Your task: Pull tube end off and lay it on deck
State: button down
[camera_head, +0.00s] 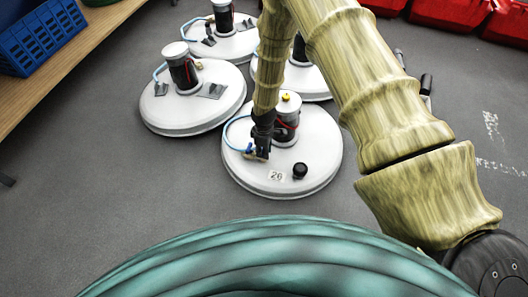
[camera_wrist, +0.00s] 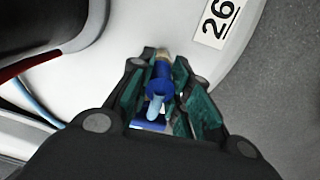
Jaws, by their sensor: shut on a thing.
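The scrubber tank marked 26 (camera_head: 315,150) has a white round deck, which also shows in the wrist view (camera_wrist: 185,30). A light blue tube (camera_head: 226,130) loops over its left side; a length of it shows at the left of the wrist view (camera_wrist: 38,105). My gripper (camera_head: 258,152) is low over the deck's front left, with its jaws shut around the blue tube end (camera_wrist: 156,88). A brass-coloured piece (camera_wrist: 162,68) shows just beyond the tube end. I cannot tell whether the two are joined.
Other white tanks (camera_head: 190,115) stand close behind. Bare deck lies around the 26 label (camera_head: 276,176).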

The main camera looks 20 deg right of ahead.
jog(key=shift+r+p, duration=2.05)
jog(key=shift+r, duration=0.6)
jog(key=shift+r, duration=0.15)
jog(key=w+d+r+m+p, duration=0.1)
jog(key=d+r+m, duration=0.6)
jog(key=r, duration=0.5)
notch_tip(320, 180, up, 6)
jog(key=m+p, duration=0.1)
jog(key=m, duration=0.5)
send_over(299, 151)
jog(key=shift+m, duration=0.3)
notch_tip(299, 151, down, 28)
jog(key=b, duration=1.1)
jog(key=shift+r, duration=0.1)
jog(key=c, duration=1.6)
grip_release()
